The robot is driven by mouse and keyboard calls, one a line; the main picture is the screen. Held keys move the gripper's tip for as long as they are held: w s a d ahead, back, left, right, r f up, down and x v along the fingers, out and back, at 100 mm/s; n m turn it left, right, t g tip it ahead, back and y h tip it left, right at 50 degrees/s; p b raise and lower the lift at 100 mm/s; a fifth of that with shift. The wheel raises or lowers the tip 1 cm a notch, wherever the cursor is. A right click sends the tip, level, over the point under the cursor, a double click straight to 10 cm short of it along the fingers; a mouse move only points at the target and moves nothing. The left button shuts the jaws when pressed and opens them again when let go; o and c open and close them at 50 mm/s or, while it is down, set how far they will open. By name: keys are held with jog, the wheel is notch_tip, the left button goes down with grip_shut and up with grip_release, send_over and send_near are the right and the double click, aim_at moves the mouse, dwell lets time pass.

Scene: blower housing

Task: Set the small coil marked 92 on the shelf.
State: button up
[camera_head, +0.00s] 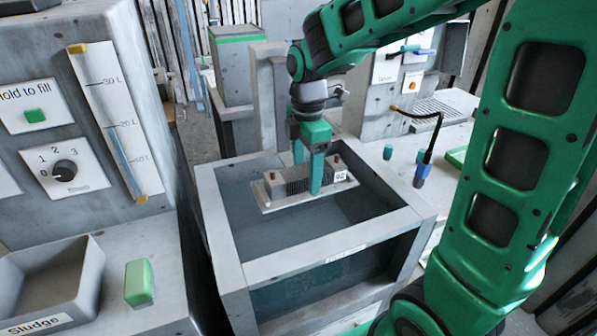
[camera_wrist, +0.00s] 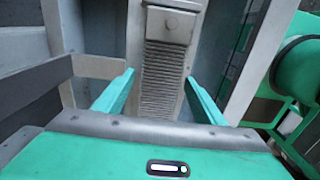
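The small coil (camera_head: 290,182) has a dark ribbed middle, a pale flat base plate and a white tag that seems to read 92. In the head view it is inside the opening of the grey tank (camera_head: 335,260); what bears it is not clear. My gripper (camera_head: 308,178) points down over it, with one finger in front and one behind. In the wrist view the ribbed coil (camera_wrist: 165,78) lies between the two fingers (camera_wrist: 160,80), with a gap at the left finger. I cannot pick out the shelf with certainty.
At right a pale worktop (camera_head: 400,155) holds a cabled probe (camera_head: 424,165). My green arm fills the right side.

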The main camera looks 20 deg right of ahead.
dwell(0.3)
notch_tip(320, 180, up, 11)
jog(key=shift+f, duration=0.15)
dwell(0.3)
jog(key=shift+w, duration=0.1)
